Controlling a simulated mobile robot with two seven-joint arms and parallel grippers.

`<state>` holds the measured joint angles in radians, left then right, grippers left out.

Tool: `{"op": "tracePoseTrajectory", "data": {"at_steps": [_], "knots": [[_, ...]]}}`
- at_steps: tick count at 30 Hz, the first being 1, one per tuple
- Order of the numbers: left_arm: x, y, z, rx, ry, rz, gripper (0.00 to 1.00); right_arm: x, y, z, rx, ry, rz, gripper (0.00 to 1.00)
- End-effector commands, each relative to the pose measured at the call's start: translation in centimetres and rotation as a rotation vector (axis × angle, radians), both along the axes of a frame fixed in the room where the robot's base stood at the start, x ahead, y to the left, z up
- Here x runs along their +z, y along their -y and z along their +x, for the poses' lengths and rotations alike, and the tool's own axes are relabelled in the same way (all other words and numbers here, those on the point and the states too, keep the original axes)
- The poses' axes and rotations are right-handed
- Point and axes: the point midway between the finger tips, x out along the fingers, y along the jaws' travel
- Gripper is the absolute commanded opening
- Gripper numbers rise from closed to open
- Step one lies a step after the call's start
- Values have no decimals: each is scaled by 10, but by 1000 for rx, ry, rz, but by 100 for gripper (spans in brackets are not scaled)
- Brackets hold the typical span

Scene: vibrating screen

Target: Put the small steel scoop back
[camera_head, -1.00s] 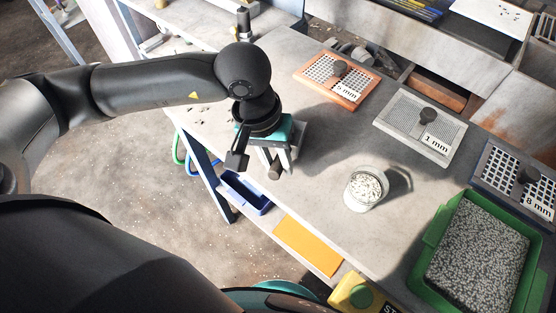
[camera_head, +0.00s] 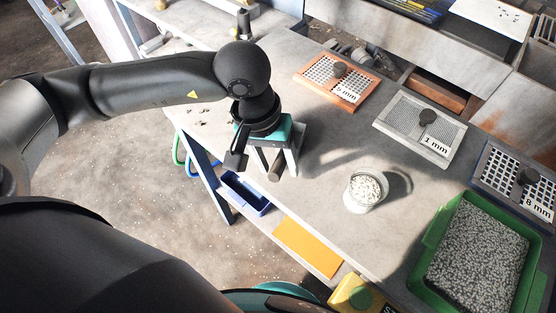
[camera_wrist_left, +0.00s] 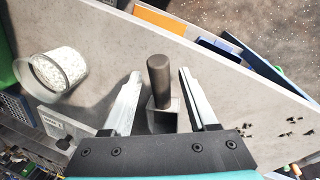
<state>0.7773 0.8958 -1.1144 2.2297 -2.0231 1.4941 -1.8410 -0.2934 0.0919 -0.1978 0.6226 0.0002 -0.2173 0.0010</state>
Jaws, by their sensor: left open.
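The small steel scoop shows in the left wrist view, with a dark round handle (camera_wrist_left: 159,74) and a boxy steel body (camera_wrist_left: 162,118). It lies at the bench's front edge, between the two pale fingers of my left gripper (camera_wrist_left: 160,85). The fingers are apart, with a gap on each side of the scoop. In the head view, my left gripper (camera_head: 275,172) points down at the bench edge and hides most of the scoop. Only the dark handle end (camera_head: 275,168) shows there. My right gripper is not in view.
A glass jar of pale grains (camera_head: 366,189) stands on the bench (camera_head: 320,210) right of my gripper. Sieves marked 5 mm (camera_head: 338,80), 1 mm (camera_head: 420,125) and 8 mm (camera_head: 515,180) lie behind. A green tray of granules (camera_head: 428,255) is at right. A blue bin (camera_head: 245,192) sits below the edge.

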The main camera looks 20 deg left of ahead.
Motion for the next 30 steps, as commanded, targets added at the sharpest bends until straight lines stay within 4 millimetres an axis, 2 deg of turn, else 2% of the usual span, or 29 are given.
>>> {"op": "tracePoseTrajectory", "data": {"at_steps": [9,15,21,30], "knots": [[70,-14,-1,1,9,0,59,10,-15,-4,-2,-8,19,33],[102,-21,-2,0,7,0,59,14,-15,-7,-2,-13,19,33],[114,-23,-4,0,4,-1,59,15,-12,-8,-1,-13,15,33],[115,-23,-4,0,3,-1,59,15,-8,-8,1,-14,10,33]]}}
